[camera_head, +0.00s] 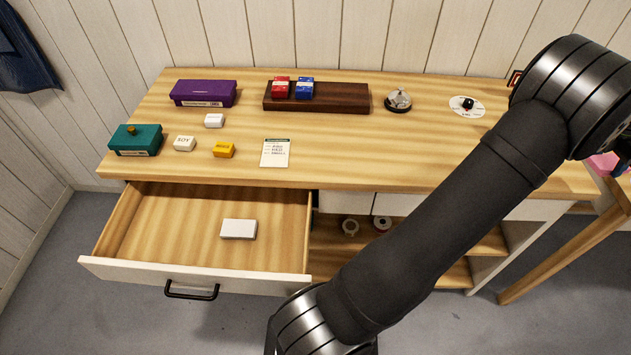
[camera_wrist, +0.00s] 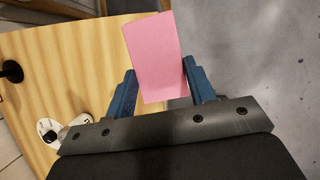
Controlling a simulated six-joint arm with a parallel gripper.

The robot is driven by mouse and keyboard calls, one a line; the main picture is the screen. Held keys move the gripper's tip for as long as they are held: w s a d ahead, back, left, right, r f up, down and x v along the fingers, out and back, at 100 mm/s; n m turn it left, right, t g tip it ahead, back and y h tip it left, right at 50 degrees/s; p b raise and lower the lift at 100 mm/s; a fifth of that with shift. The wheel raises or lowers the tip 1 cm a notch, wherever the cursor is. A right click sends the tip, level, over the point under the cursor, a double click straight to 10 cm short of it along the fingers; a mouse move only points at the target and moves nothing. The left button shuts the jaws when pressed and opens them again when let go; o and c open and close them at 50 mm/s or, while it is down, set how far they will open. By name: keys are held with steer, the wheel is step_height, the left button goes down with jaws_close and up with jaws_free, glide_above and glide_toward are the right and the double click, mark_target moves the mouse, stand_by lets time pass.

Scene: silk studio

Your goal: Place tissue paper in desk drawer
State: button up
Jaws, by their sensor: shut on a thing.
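The pink tissue paper (camera_wrist: 152,50), a flat rectangular piece, is between the blue fingers of my gripper (camera_wrist: 159,72) in the wrist view. The gripper is shut on it and holds it off the right side of the desk, with floor below. A bit of the pink paper (camera_head: 603,163) shows at the right edge of the head view, where my arm hides most of the gripper. The desk drawer (camera_head: 160,220) is pulled open at the front left of the desk. A white block (camera_head: 239,229) lies in it, with bare room around it.
On the desk (camera_head: 340,150) stand a purple box (camera_head: 203,93), a teal box (camera_head: 135,139), a dark wooden rack (camera_head: 335,97) with red and blue blocks, a bell (camera_head: 398,99) and a dial (camera_head: 467,105). A printed card (camera_head: 275,152) lies near the front edge. My arm crosses the right side.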

step_height(320, 180, up, 5)
steer(key=shift+f, duration=0.2)
steer(key=w+a+f, duration=0.1)
steer(key=w+a, duration=1)
steer(key=a, duration=0.3)
steer(key=w+a, duration=1.1)
steer(key=a, duration=0.3)
steer(key=w+a+m, duration=0.1)
steer(key=w+a, duration=0.1)
steer(key=a, duration=1.7)
steer(key=w+a, duration=0.2)
steer(key=a, duration=1.7)
steer(key=s+a, duration=0.5)
steer(key=a, duration=0.7)
steer(key=s+a, duration=0.6)
steer(key=a, duration=0.6)
steer(key=m+g, duration=0.1)
steer(key=m, duration=0.1)
glide_above(179, 227)
steer(key=a, duration=0.2)
steer(key=f, duration=2.8)
steer(key=shift+d, duration=0.3)
